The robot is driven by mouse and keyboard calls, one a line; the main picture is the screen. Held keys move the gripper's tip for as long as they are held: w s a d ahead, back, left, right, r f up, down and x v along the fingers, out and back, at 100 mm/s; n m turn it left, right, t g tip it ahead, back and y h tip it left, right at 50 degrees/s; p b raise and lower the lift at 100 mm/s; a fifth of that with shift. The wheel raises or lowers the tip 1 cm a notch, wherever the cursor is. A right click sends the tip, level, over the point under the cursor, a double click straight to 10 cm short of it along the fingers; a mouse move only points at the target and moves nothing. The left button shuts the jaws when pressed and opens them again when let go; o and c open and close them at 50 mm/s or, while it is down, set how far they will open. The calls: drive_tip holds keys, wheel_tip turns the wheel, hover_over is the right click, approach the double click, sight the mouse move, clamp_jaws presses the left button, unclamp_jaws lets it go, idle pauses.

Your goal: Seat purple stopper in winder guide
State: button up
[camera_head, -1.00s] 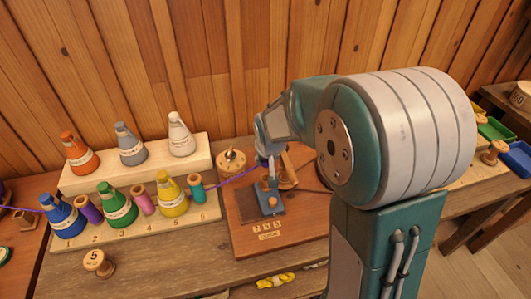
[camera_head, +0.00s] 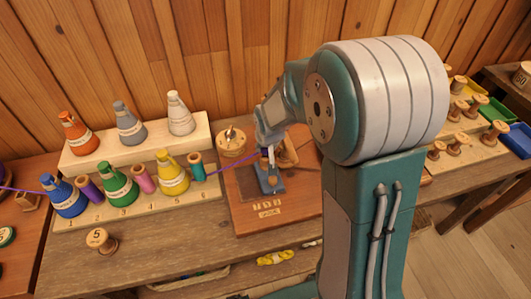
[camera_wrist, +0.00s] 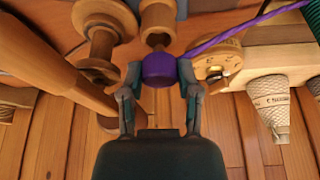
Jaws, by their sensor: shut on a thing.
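The purple stopper (camera_wrist: 159,71) is between the fingertips of my gripper (camera_wrist: 159,82) in the wrist view, with purple thread (camera_wrist: 235,28) running off to the upper right. A turned wooden piece (camera_wrist: 157,20) is directly beyond the stopper; I cannot tell whether they touch, or whether this is the winder guide. In the head view my gripper (camera_head: 264,148) is over the winder with its blue base (camera_head: 270,184) on a reddish-brown board (camera_head: 240,214). The stopper is too small and covered there to make out clearly. The thread (camera_head: 228,166) stretches left from it.
A wooden spool (camera_wrist: 98,40) and a thick wooden bar (camera_wrist: 45,60) are close left of my gripper. Coloured cones and small spools fill the stepped rack (camera_head: 205,208) at left. Another spool rack (camera_head: 470,155) is at right.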

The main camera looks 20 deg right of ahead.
drive_tip(key=shift+f, duration=0.2)
drive_tip(key=shift+f, duration=0.9)
drive_tip(key=o, duration=0.8)
drive_tip(key=shift+o, duration=1.2)
drive_tip(key=shift+r, duration=0.1)
wheel_tip(320, 180, up, 8)
drive_tip(key=shift+r, duration=0.5)
